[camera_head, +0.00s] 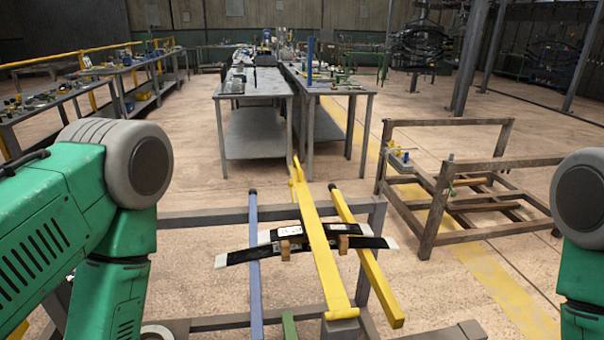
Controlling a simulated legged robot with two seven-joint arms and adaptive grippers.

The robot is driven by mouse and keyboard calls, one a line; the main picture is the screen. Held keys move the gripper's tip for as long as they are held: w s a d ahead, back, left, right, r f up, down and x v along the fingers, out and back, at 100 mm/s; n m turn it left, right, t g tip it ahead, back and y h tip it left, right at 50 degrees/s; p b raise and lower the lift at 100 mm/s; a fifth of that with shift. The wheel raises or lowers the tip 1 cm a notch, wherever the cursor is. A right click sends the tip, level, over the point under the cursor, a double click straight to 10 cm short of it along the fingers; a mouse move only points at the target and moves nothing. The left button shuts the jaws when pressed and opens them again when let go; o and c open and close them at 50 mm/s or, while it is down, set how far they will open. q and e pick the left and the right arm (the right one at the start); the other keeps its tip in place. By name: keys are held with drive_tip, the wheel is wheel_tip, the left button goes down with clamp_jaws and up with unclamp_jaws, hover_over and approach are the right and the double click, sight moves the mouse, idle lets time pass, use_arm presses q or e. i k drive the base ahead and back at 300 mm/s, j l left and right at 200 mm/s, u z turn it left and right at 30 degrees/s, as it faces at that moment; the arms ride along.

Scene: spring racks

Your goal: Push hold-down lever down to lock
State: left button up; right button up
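A long flat yellow bar (318,243), which looks like the hold-down lever, lies across the dark leaf springs (240,256) on the rack (190,218) in front of me. Its near end rests on or just above a grey block (341,330); I cannot tell if it is locked. A second yellow bar (378,288) slants beside it on the right. Two brown blocks, a left one (285,250) and a right one (343,245), sit at the springs. My green arms come in at the left and right edges. Neither gripper shows.
A blue bar (255,270) runs along the rack's left part. A rusty brown frame (428,217) stands to the right. Grey workbenches (254,84) with tools stand behind, and a bench with yellow rails (85,92) is at the left. Open floor surrounds the rack.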

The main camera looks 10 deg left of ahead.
sight(289, 182)
drive_tip(key=i+l+u, duration=0.15)
drive_tip(key=l+u, duration=0.25)
drive_tip(key=l, duration=0.85)
drive_tip(key=l+u, duration=0.45)
drive_tip(key=l, duration=0.8)
drive_tip(key=i+l+u, duration=0.15)
drive_tip(key=l+u, duration=0.35)
drive_tip(key=l, duration=0.4)
drive_tip(key=l+u, duration=0.5)
drive_tip(key=l, duration=0.4)
drive_tip(key=i+l+u, duration=0.1)
drive_tip(key=l, duration=0.25)
drive_tip(key=i+l+u, duration=0.15)
drive_tip(key=i+l, duration=0.15)
